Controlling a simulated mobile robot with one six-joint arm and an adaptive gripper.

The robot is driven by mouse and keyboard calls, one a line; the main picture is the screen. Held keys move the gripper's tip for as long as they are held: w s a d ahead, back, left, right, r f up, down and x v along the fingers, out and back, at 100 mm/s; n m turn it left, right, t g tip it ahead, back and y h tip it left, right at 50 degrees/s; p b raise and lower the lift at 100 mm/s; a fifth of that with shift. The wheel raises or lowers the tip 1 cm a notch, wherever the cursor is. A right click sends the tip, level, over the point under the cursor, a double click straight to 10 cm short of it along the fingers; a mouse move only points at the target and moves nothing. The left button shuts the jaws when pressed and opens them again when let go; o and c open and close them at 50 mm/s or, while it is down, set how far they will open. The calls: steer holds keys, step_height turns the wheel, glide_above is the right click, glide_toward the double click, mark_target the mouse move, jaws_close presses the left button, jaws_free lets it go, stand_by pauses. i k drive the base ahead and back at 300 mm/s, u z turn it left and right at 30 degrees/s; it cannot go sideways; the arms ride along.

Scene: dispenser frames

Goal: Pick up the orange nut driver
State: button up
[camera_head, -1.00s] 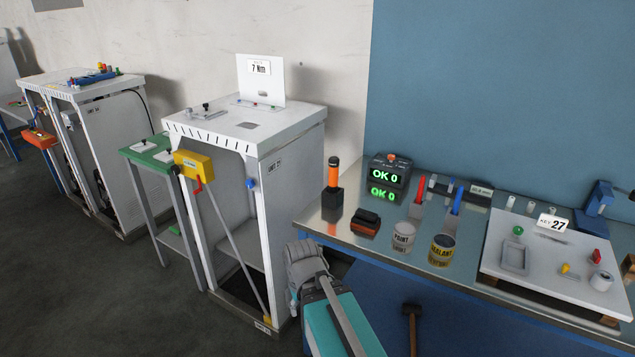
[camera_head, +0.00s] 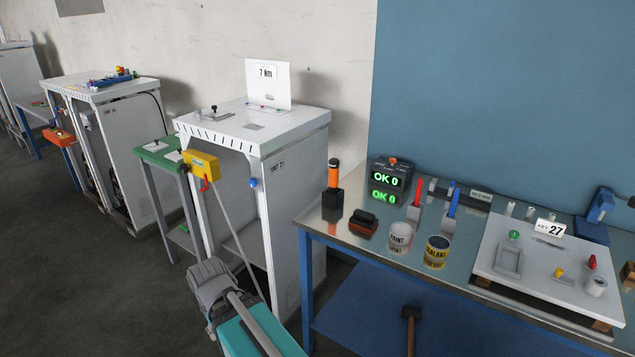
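The orange nut driver (camera_head: 333,178) has an orange body and a dark top. It stands upright in a black holder (camera_head: 332,203) at the left end of the metal-topped bench (camera_head: 315,222). The grey end of my arm with my gripper (camera_head: 208,282) is low in the picture, left of the bench and in front of the white cabinet. It is well apart from the nut driver, and its fingers are not clearly seen.
The white cabinet (camera_head: 290,130) with a yellow box (camera_head: 201,166) stands left of the bench. A brown-black block (camera_head: 363,223), a paint can (camera_head: 398,238), a sealant can (camera_head: 436,252) and a display reading OK 0 (camera_head: 386,178) are near the nut driver.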

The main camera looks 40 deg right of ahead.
mark_target(333, 163)
steer(key=u, duration=0.15)
steer(key=k, duration=0.9)
steer(key=z, duration=1.15)
steer(key=i, duration=1)
steer(key=u, duration=0.05)
